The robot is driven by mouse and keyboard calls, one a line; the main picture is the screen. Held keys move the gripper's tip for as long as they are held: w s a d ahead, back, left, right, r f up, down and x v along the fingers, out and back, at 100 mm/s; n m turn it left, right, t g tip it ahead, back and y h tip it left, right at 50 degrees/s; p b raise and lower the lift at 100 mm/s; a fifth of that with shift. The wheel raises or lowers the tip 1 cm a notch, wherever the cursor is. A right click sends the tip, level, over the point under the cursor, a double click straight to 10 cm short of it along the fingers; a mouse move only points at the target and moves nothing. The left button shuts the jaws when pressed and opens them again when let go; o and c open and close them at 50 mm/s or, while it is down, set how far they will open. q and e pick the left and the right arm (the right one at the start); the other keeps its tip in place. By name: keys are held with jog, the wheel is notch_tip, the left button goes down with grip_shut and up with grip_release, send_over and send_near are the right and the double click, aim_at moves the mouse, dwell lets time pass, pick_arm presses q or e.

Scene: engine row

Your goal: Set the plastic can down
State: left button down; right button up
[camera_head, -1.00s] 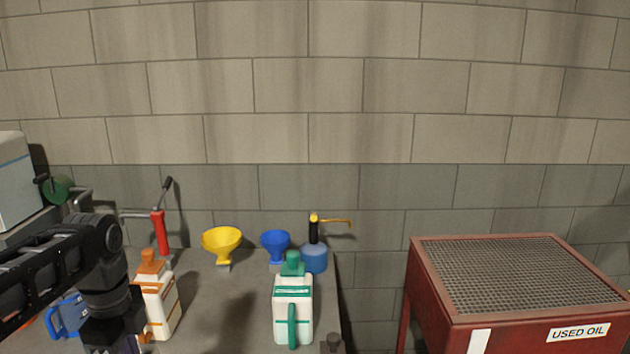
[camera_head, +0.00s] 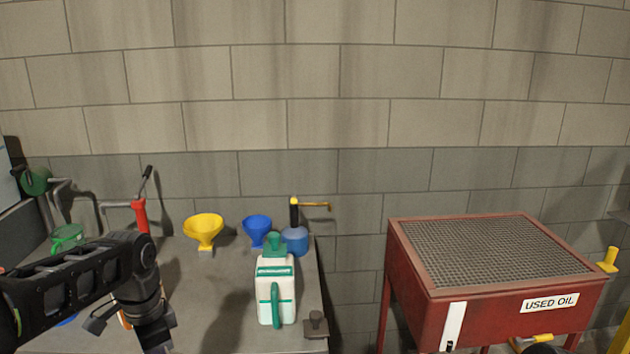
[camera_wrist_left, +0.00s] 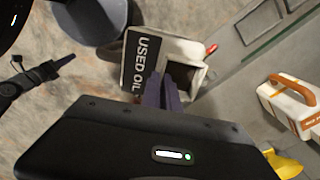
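Two white plastic cans stand on the grey bench. One has a green cap and handle (camera_head: 276,297) and stands upright near the bench's right end, apart from my arm. The other, with orange cap and handle, is almost wholly hidden behind my left arm in the head view; it shows at the right edge of the left wrist view (camera_wrist_left: 292,103). My left gripper (camera_wrist_left: 168,86) points down over the bench's front side. Its fingers are close together with nothing seen between them.
A white box labelled USED OIL (camera_wrist_left: 142,62) lies beyond the left fingertips. A yellow funnel (camera_head: 203,229), blue funnel (camera_head: 257,229) and blue pump can (camera_head: 295,240) line the bench's back. A red grated USED OIL stand (camera_head: 425,309) is at right, across a gap.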

pick_arm(q)
jog(key=w+d+f+n+b, duration=0.2)
jog(key=w+d+f+n, duration=0.3)
jog(key=d+f+n, duration=0.4)
notch_tip(320, 180, down, 3)
jog(key=shift+d+r+n, duration=0.15)
jog(key=shift+d+n, duration=0.25)
jog(key=shift+d, duration=0.35)
dwell(1.1)
